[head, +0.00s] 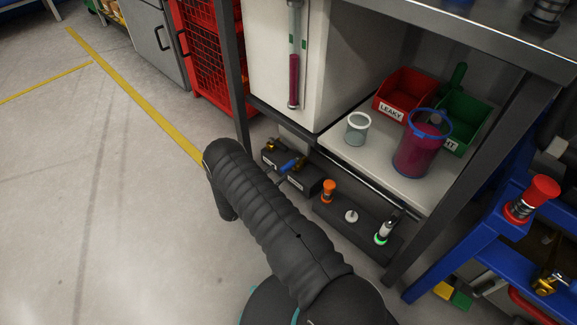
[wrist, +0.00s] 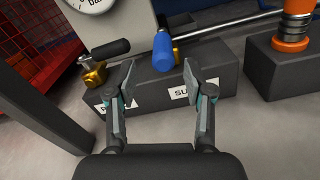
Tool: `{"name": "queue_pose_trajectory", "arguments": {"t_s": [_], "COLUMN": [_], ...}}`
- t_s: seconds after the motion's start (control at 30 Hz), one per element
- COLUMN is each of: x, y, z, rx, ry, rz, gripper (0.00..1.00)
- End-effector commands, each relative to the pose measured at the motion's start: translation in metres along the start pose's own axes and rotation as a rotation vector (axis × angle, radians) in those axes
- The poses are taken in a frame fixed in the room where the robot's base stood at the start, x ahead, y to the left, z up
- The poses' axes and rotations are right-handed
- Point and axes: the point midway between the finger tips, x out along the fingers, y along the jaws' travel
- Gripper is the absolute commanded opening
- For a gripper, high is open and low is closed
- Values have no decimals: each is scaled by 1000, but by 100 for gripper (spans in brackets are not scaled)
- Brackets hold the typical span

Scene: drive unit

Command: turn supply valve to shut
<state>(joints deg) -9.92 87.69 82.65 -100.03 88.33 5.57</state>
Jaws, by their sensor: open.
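The supply valve's blue handle (wrist: 163,52) points toward the camera in the wrist view, above a dark block (wrist: 235,80) with a white label (wrist: 192,92) reading "SU", the rest hidden. The blue handle also shows in the head view (head: 291,165), just right of my black arm. My gripper (wrist: 158,78) is open and empty in the wrist view. The blue handle appears between its two fingertips in the picture; I see no contact, and the depth gap is unclear.
A brass valve with a black handle (wrist: 108,49) stands left of the blue one. An orange knob (head: 328,190) is on a dark panel to the right. A dark table leg (wrist: 40,115) stands at left.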

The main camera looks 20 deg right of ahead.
Motion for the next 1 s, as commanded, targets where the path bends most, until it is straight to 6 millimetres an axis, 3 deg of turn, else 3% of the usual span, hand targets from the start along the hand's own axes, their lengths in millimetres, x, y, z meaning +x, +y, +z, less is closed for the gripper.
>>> {"name": "queue_pose_trajectory", "arguments": {"t_s": [0.1, 0.3, 0.5, 0.77, 1.0], "x": [23, 50, 61, 62, 62], "y": [-1, -2, -1, -1, -1], "z": [0, 0, 0, 0, 0], "rx": [-1, -1, -1, -1, -1], "ry": [0, -1, 0, 0, 0], "rz": [-4, -3, -2, -2, -2], "gripper": [52, 52, 52, 52, 0]}}
